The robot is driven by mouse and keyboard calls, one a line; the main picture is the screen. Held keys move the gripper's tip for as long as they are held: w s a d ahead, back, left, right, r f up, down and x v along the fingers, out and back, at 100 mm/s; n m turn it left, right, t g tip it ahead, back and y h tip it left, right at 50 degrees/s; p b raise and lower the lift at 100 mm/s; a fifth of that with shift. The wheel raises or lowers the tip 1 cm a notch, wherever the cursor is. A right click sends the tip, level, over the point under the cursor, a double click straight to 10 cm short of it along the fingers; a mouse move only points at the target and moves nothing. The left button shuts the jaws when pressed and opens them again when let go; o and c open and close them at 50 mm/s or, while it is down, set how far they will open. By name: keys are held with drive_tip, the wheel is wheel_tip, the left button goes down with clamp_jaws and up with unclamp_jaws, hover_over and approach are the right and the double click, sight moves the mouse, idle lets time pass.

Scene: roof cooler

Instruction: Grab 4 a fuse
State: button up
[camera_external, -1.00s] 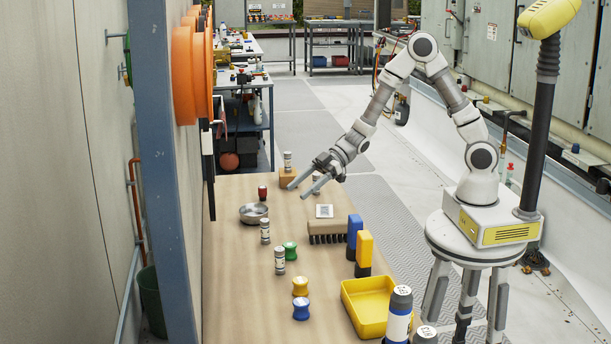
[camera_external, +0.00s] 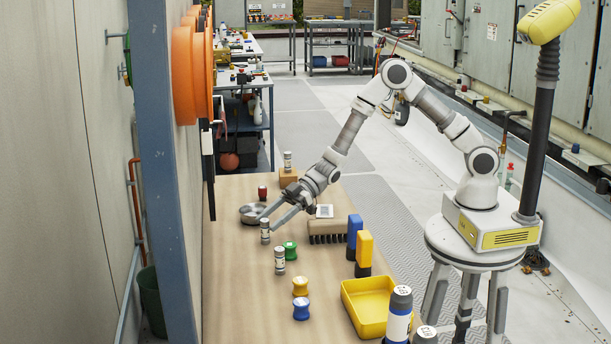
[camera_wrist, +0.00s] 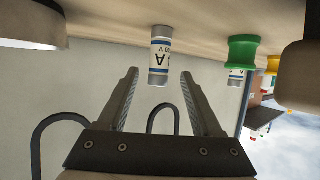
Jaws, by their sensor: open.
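My gripper (camera_external: 268,220) is open, low over the wooden table, its fingers pointing left at a fuse (camera_external: 265,236). This fuse is a small upright silver cylinder with a white label. In the wrist view, which is upside down, the fuse (camera_wrist: 160,50) stands between the fingertips of my gripper (camera_wrist: 160,74), with a gap on each side. A second fuse (camera_external: 279,262) stands nearer the camera, partly behind the green spool in the wrist view (camera_wrist: 236,78). A third fuse (camera_external: 287,158) stands on a wooden block at the far end.
A green spool (camera_external: 290,251), yellow spool (camera_external: 300,286) and blue spool (camera_external: 301,309) stand near the second fuse. A metal bowl (camera_external: 249,213) lies just beyond the gripper. The table's near left is clear.

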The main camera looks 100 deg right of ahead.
drive_tip(key=x, duration=0.5)
drive_tip(key=shift+w+r, duration=0.15)
clamp_jaws()
